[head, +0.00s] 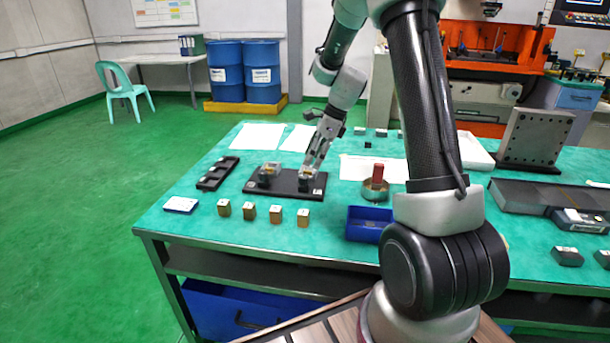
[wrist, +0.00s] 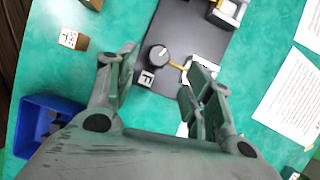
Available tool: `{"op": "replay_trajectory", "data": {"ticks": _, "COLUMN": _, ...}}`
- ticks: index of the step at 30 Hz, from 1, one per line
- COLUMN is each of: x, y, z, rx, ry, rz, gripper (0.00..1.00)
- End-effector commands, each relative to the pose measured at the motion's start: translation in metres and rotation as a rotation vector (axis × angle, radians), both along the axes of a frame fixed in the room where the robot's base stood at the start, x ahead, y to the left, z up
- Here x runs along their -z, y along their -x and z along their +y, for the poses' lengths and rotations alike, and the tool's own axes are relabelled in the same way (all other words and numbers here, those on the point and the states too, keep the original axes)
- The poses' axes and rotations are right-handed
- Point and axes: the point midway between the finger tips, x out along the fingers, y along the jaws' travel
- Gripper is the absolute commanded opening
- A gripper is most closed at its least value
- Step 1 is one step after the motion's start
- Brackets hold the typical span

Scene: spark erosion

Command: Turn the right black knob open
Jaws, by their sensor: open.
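The black board (head: 285,192) lies on the green table and carries two fixtures. The right black knob (head: 304,184) stands at the board's right end, below my gripper (head: 312,163). In the wrist view the knob (wrist: 158,55) is a round black cap with a light mark, with a brass-coloured piece beside it and a small white label at its foot. My gripper (wrist: 163,68) is open, its fingers on either side of the knob; I see no clear contact. The left fixture (head: 268,172) is at the board's other end and partly shows in the wrist view (wrist: 228,12).
Several brass-coloured blocks (head: 250,211) stand along the table's front. A black tray (head: 217,173) lies left of the board. White papers (head: 257,136) lie behind.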

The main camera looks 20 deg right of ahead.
Motion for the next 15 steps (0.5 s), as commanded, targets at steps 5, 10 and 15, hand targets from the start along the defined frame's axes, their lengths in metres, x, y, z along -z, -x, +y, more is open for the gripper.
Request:
{"op": "replay_trajectory", "data": {"ticks": 5, "x": 0.024, "y": -0.003, "z": 0.009, "rx": 0.004, "ry": -0.001, "rz": 0.007, "gripper": 0.51}}
{"op": "replay_trajectory", "data": {"ticks": 10, "x": 0.050, "y": -0.008, "z": 0.019, "rx": 0.002, "ry": -0.001, "rz": 0.006, "gripper": 0.51}}
{"op": "replay_trajectory", "data": {"ticks": 15, "x": 0.066, "y": -0.011, "z": 0.024, "rx": 0.002, "ry": 0.000, "rz": 0.003, "gripper": 0.51}}
